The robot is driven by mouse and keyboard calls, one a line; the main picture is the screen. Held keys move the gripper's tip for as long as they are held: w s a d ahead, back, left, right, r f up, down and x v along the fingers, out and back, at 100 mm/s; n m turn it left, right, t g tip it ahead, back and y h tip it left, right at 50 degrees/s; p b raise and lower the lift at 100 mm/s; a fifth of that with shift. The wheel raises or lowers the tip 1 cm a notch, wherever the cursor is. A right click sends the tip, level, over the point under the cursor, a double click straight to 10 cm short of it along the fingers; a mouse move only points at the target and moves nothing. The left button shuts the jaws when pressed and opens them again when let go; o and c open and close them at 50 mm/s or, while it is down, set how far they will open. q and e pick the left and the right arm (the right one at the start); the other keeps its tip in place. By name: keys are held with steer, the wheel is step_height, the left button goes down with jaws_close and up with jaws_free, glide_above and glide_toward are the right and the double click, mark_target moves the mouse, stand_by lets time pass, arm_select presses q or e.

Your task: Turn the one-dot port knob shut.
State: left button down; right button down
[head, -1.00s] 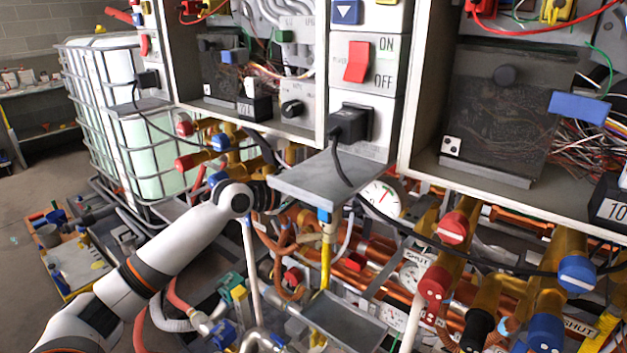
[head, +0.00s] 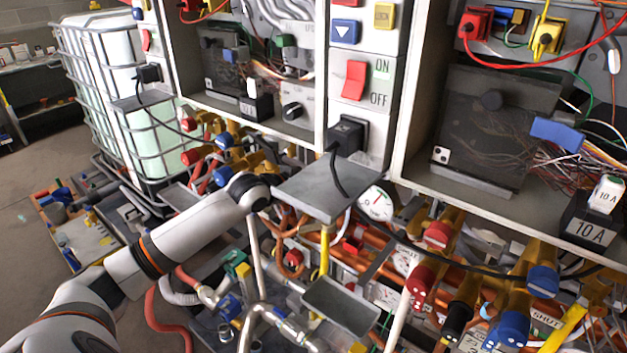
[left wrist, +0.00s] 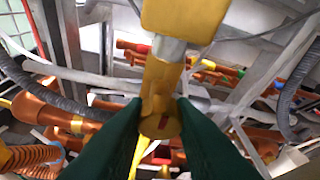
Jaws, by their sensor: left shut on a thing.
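My left gripper (left wrist: 160,108) has two dark green fingers closed on the end of a yellow brass-like fitting (left wrist: 165,75), below a grey collar and a larger yellow block. Whether this is the one-dot port knob I cannot tell; no dot shows on it. In the head view my left arm reaches in from the left, and its gripper is hidden behind the grey shelf plate (head: 322,187). Red knobs (head: 438,235) and blue knobs (head: 543,280) sit on brass valves at the lower right; their dot marks are too small to count surely. My right gripper is not in view.
Heater cabinets hang above, with a red ON/OFF switch (head: 355,80) and a black plug (head: 346,135) whose cable droops across the valves. A round gauge (head: 376,203), copper pipes and hoses crowd the space below. A caged white tank (head: 115,95) stands at the left.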

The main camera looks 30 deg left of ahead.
arm_select(q)
steer(key=shift+f, duration=0.15)
steer(key=c, duration=1.2)
jaws_free()
steer(key=b+v, duration=0.2)
steer(key=v, duration=1)
steer(key=shift+w, duration=0.1)
